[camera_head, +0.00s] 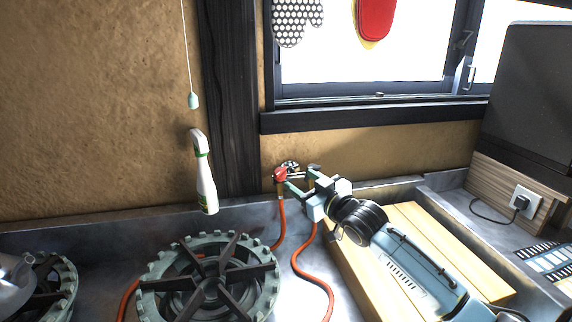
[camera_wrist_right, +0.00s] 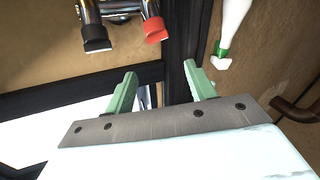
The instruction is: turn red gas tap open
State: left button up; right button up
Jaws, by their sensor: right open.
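The red gas tap (camera_head: 281,175) is on the back wall below the window, with an orange hose running down from it. In the right wrist view its red handle (camera_wrist_right: 155,29) is near the top, beside a black tap handle (camera_wrist_right: 96,38) on the same chrome fitting. My right gripper (camera_head: 297,180) is open and at the taps, partly covering them in the head view. In the right wrist view, its two green fingers (camera_wrist_right: 160,72) are apart with nothing between them, and the red handle lies beyond their tips. My left gripper is not in view.
A gas burner (camera_head: 212,285) stands on the counter at front left. A white spray bottle (camera_head: 204,185) is left of the taps. Orange hoses (camera_head: 300,262) run over the counter. A wooden board (camera_head: 420,222) lies under my right arm. A socket (camera_head: 523,201) is at right.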

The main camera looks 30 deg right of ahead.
aim_at(282, 174)
jog(key=s+a+f+m+h+p, duration=0.1)
jog(key=a+f+m+h+p, duration=0.2)
jog(key=m+h+p, duration=0.25)
jog(key=w+b, duration=0.1)
jog(key=w, duration=0.2)
jog(key=w+d+b, duration=0.1)
jog(key=w, duration=0.3)
jog(key=w+d, duration=0.1)
jog(key=w, duration=0.3)
jog(key=shift+r+b, duration=0.2)
jog(key=shift+b, duration=0.2)
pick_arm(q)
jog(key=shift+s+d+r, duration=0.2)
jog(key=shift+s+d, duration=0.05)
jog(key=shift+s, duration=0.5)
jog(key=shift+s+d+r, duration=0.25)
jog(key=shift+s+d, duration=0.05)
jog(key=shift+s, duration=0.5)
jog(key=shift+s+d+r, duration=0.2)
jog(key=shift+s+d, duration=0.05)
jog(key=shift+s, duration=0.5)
pick_arm(e)
jog(key=shift+w+d, duration=0.15)
jog(key=shift+w, duration=0.75)
jog(key=c, duration=0.9)
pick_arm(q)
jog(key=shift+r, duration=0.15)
pick_arm(e)
jog(key=shift+r, duration=0.1)
